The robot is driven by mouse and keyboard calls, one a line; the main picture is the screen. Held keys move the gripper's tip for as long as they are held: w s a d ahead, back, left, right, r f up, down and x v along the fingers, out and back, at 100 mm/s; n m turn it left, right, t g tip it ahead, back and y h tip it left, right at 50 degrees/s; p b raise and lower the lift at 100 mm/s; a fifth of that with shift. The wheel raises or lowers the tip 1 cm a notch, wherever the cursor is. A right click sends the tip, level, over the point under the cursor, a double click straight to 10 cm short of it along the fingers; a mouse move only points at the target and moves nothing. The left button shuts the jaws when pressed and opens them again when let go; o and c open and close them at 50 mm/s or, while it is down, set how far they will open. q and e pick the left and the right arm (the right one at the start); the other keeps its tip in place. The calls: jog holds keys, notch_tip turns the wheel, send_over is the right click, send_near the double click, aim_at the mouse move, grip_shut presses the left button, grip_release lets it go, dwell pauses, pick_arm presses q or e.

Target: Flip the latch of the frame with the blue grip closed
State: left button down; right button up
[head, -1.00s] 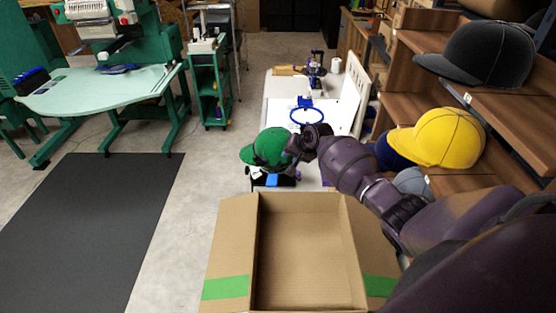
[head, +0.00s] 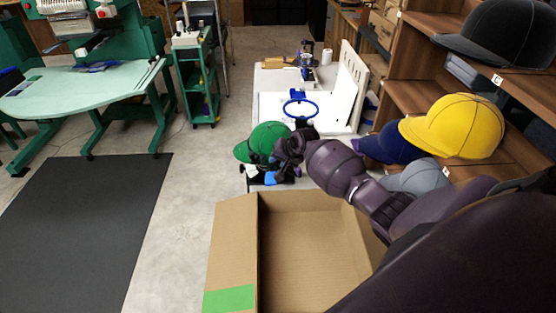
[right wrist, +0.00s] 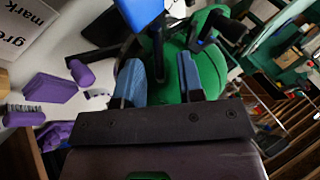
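The green cap (head: 268,139) sits on a dark stand at the near end of the white table, with a blue grip (head: 271,178) low in front of it. My right gripper (head: 268,160) is beside the cap. In the right wrist view, my right gripper (right wrist: 160,75) has its two blue-grey fingers apart, with the green cap (right wrist: 212,68) behind them. A blue part (right wrist: 140,12) and a dark blue bar are just beyond the fingertips. I cannot tell whether they touch, and the latch's position is unclear. My left gripper is not in view.
An open cardboard box (head: 232,240) stands in front of me. Shelves at right hold a yellow cap (head: 455,128) and a black cap (head: 492,40). A blue hoop (head: 301,108) is farther along the table. Purple blocks (right wrist: 50,88) lie at left in the wrist view.

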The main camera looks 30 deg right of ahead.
jog(key=shift+c, duration=0.4)
grip_shut()
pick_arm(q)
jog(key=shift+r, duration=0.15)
pick_arm(e)
jog(key=shift+r, duration=0.1)
jog(key=shift+w+a+r+g+h+p, duration=0.1)
jog(key=shift+a+r+g+h+p, duration=0.15)
jog(key=shift+p, duration=0.6)
jog(key=shift+w+a+g+h+p, duration=0.15)
jog(key=shift+g+h+p, duration=0.25)
jog(key=shift+p, duration=0.45)
jog(key=shift+w+r+n+h+p, duration=0.1)
jog(key=shift+w+n+h+p, duration=0.05)
jog(key=shift+n+h+p, duration=0.15)
jog(key=shift+w+a+g+h, duration=0.3)
jog(key=shift+a+g+h, duration=0.15)
jog(key=shift+g+h, duration=0.35)
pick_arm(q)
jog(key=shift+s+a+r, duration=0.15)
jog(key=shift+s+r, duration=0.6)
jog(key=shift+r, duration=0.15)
pick_arm(e)
jog(key=shift+w+a+n+g+h, duration=0.3)
jog(key=shift+a+n+g+h, duration=0.15)
jog(key=shift+g+h, duration=0.3)
